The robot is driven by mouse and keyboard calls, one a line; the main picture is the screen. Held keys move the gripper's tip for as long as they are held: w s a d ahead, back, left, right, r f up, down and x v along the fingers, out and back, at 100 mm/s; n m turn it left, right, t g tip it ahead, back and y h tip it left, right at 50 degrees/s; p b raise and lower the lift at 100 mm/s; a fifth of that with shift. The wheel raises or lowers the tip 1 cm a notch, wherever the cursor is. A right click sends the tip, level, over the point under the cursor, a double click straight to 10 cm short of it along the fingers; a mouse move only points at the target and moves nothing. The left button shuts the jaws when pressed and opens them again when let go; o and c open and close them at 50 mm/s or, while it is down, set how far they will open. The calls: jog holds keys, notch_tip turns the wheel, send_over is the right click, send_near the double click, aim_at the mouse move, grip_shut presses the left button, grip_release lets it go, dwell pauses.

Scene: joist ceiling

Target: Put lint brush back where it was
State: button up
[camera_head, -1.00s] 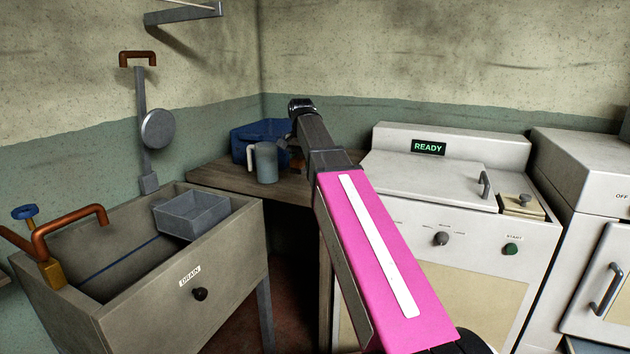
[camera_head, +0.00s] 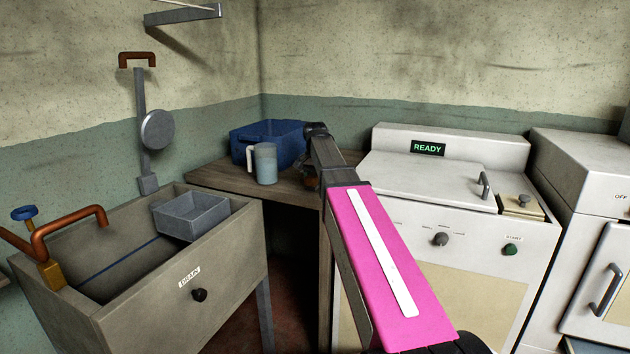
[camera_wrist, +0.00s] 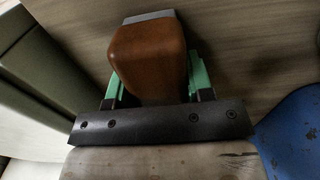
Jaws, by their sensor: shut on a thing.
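The lint brush (camera_wrist: 148,50) is a brown wooden block with a grey strip along its far edge, seen in the wrist view. My gripper (camera_wrist: 158,78) is shut on it, with a green finger on each side. The wooden table top shows behind the brush; I cannot tell whether the brush touches it. In the head view, my arm hides most of the gripper and brush above the wooden table (camera_head: 222,179).
A blue tub (camera_head: 248,139) and a grey mug (camera_head: 265,163) stand on the table, left of my arm. A sink (camera_head: 150,300) is at left. A white machine (camera_head: 425,178) reading READY stands at right. Another white machine (camera_head: 585,165) is beyond it.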

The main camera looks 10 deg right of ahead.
aim_at(315, 173)
jog(key=shift+f, duration=0.1)
jog(key=o, duration=1)
jog(key=shift+o, duration=0.2)
notch_tip(315, 173, up, 12)
jog(key=shift+r, duration=0.15)
